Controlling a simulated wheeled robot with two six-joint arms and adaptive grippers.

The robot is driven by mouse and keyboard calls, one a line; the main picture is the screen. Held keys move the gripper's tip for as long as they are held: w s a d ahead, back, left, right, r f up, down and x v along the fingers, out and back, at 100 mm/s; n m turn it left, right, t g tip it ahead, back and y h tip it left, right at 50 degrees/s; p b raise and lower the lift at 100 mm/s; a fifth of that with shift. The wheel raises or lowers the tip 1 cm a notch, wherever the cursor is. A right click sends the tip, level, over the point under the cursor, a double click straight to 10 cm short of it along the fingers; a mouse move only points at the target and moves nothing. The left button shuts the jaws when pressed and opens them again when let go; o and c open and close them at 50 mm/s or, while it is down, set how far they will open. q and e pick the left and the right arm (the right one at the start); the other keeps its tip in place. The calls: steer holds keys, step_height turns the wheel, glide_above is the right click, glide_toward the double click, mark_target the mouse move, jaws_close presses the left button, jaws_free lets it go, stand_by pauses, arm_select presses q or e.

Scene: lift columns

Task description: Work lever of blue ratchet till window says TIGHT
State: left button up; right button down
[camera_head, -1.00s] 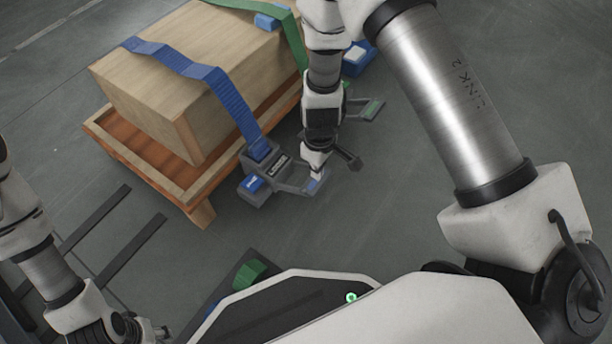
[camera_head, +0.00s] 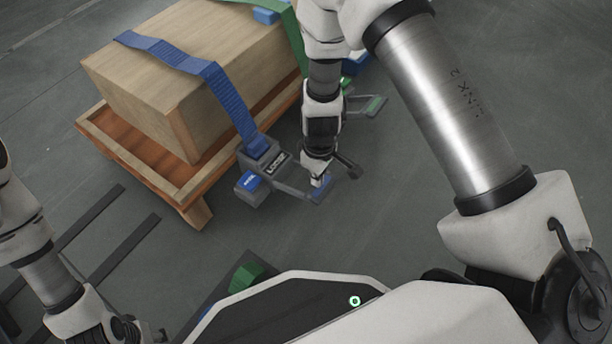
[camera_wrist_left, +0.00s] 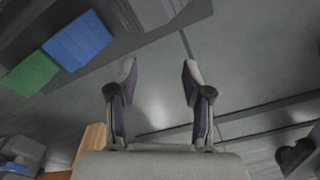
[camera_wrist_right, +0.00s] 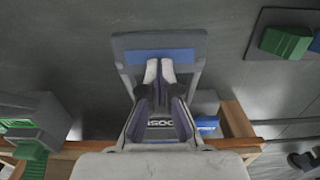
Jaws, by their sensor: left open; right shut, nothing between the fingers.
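The blue ratchet (camera_head: 256,180) sits at the lower end of the blue strap (camera_head: 235,105), by the pallet's near right corner. Its window (camera_head: 277,163) appears to read LOOSE; in the right wrist view the lettering is partly hidden by my fingers. The lever's blue-marked end (camera_head: 321,190) sticks out to the right; the blue strip also shows in the right wrist view (camera_wrist_right: 182,54). My right gripper (camera_head: 318,178) is shut and empty, its tips at the lever's end bar; contact is unclear. My left gripper (camera_wrist_left: 159,75) is open and empty, away from the ratchet.
A wooden box (camera_head: 150,95) stands on an orange-brown pallet (camera_head: 130,155). A green strap (camera_head: 299,45) crosses it, with a green-marked lever (camera_head: 374,105) beyond my right arm. Dark bars (camera_head: 85,220) lie at left. Grey floor is open in front of the ratchet.

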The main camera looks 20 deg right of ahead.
arm_select(q)
steer(key=shift+w+f+b, duration=0.2)
steer(key=shift+f+b, duration=0.35)
steer(key=shift+f, duration=0.2)
arm_select(e)
steer(key=shift+f, duration=0.75)
step_height(320, 180, up, 7)
steer(key=p, duration=0.5)
steer(key=shift+f+p, duration=0.2)
steer(key=shift+p, duration=0.2)
arm_select(q)
step_height(320, 180, up, 6)
steer(key=shift+f, duration=0.2)
arm_select(e)
steer(key=shift+f, duration=0.1)
arm_select(q)
steer(key=shift+s, duration=0.1)
